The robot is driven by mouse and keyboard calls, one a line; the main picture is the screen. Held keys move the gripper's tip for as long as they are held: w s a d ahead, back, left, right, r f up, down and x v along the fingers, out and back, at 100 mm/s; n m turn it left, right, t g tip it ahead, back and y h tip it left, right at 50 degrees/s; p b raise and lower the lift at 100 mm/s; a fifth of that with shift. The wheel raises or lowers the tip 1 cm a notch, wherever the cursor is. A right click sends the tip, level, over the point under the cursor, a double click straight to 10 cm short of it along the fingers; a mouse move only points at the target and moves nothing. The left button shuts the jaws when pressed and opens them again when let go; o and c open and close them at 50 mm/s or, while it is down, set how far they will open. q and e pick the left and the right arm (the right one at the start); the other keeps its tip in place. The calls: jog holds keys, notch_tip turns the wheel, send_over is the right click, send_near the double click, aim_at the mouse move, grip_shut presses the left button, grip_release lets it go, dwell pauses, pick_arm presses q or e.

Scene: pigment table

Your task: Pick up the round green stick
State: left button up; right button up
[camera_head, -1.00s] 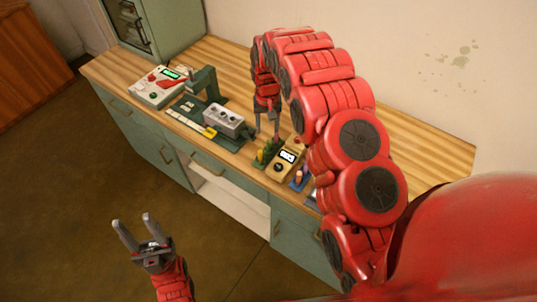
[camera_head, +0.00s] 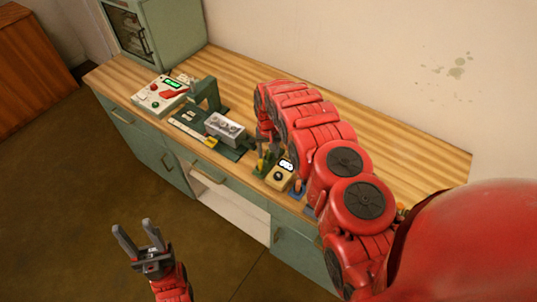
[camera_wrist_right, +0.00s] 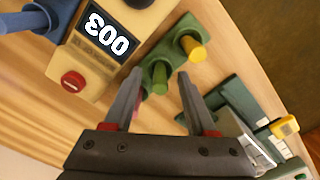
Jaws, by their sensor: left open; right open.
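The round green stick (camera_wrist_right: 160,74) stands in a dark green holder (camera_wrist_right: 172,42) in the right wrist view, beside a yellow stick (camera_wrist_right: 192,47) in the same holder. My right gripper (camera_wrist_right: 159,84) is open, with its two fingers on either side of the green stick and visible gaps between. Whether the fingertips are level with the stick is hard to tell. In the head view, my right gripper (camera_head: 265,146) is over the holder, and the arm partly hides it. My left gripper (camera_head: 138,236) is open and empty, in front of the table and away from it.
A beige meter (camera_wrist_right: 105,45) with a lit display and red knob stands close beside the holder. A blue holder (camera_wrist_right: 35,18) is beyond it. A grey box device (camera_head: 225,128) on a green base and a white console (camera_head: 158,95) stand left along the table (camera_head: 320,93).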

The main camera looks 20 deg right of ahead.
grip_shut()
dwell(0.3)
